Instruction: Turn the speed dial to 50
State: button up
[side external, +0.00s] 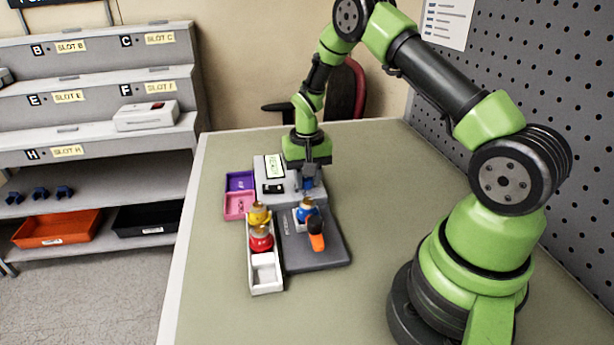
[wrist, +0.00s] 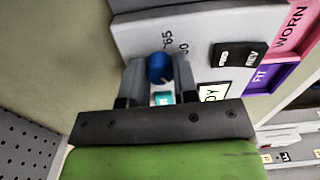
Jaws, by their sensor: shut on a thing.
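The grey pump unit (side external: 270,168) stands on the table below my wrist in the side view, with a white READY label on it. In the wrist view its face (wrist: 205,25) carries the blue speed dial (wrist: 159,68), with a printed 65 and another partly legible number beside it. My gripper (wrist: 158,78) has a finger on either side of the dial and is shut on it. A teal part (wrist: 162,98) shows between the fingers. The dial's pointer cannot be made out. In the side view my gripper (side external: 308,186) hides most of the dial.
A black REV switch (wrist: 240,55) is beside the dial. A purple FIT tray (side external: 240,181) and pink WORN tray (side external: 239,206) lie left. A white tray (side external: 266,287) holds yellow and red parts; a dark pad (side external: 325,262) bears blue and orange ones.

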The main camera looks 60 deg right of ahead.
aim_at(307, 179)
jog(key=shift+m, duration=1.2)
jog(key=o, duration=0.9)
jog(key=shift+o, duration=0.2)
jog(key=shift+r, duration=0.15)
notch_tip(307, 179, up, 10)
